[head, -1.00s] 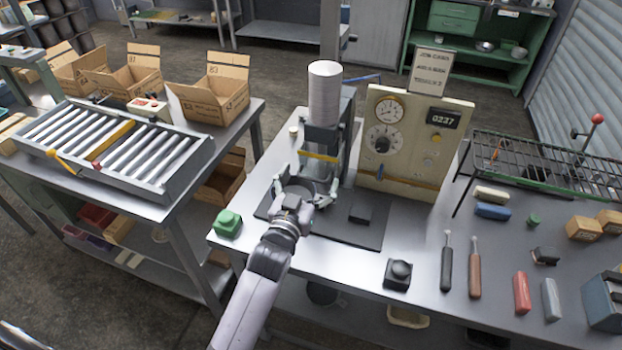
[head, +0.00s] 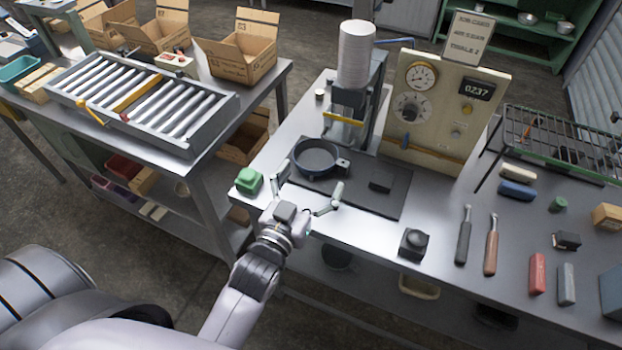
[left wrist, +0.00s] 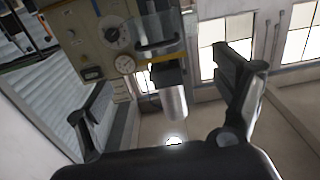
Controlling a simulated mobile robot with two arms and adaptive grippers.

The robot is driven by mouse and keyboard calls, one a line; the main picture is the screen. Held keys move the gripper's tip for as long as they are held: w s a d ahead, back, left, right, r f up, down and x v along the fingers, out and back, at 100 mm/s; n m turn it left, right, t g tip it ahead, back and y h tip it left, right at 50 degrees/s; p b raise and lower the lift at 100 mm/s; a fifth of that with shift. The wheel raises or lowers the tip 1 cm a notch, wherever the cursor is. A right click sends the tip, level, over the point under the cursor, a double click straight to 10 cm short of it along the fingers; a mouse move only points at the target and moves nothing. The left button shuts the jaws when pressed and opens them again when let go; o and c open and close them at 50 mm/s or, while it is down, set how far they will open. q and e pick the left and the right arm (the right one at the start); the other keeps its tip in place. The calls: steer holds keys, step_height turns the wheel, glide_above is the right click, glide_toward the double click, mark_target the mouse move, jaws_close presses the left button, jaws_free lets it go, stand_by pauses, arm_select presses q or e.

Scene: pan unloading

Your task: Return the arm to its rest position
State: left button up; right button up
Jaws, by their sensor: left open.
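My left gripper (head: 308,196) is open and empty in the head view, over the front edge of the workbench. A dark round pan (head: 317,157) sits on the black mat under the press, just beyond the gripper and apart from it. In the left wrist view the open fingers (left wrist: 165,100) frame the press cylinder (left wrist: 174,103) and nothing is between them. The right gripper does not show in either view.
A press (head: 352,95) with a white cylinder and a gauge panel (head: 440,115) stand behind the mat (head: 385,200). A green block (head: 249,180) sits left of the gripper. A roller conveyor (head: 150,100) is on the left table. Tools lie at the right.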

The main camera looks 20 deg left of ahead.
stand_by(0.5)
arm_select(q)
steer(key=s+a+f+m+g, duration=0.1)
steer(key=s+f+g, duration=0.6)
steer(key=s, duration=0.3)
steer(key=s+a+f+g, duration=0.2)
steer(key=s+f+g, duration=0.5)
steer(key=s, duration=0.3)
step_height(320, 180, down, 30)
steer(key=s+g+b, duration=0.2)
steer(key=b, duration=0.2)
steer(key=s+a+f+m+g+b, duration=0.1)
steer(key=s+a+f+b, duration=0.1)
steer(key=s+f, duration=1.4)
step_height(320, 180, down, 3)
steer(key=shift+s+a+f+y+b, duration=0.1)
steer(key=shift+s+a+y+b, duration=0.2)
steer(key=shift+s+a+b, duration=0.1)
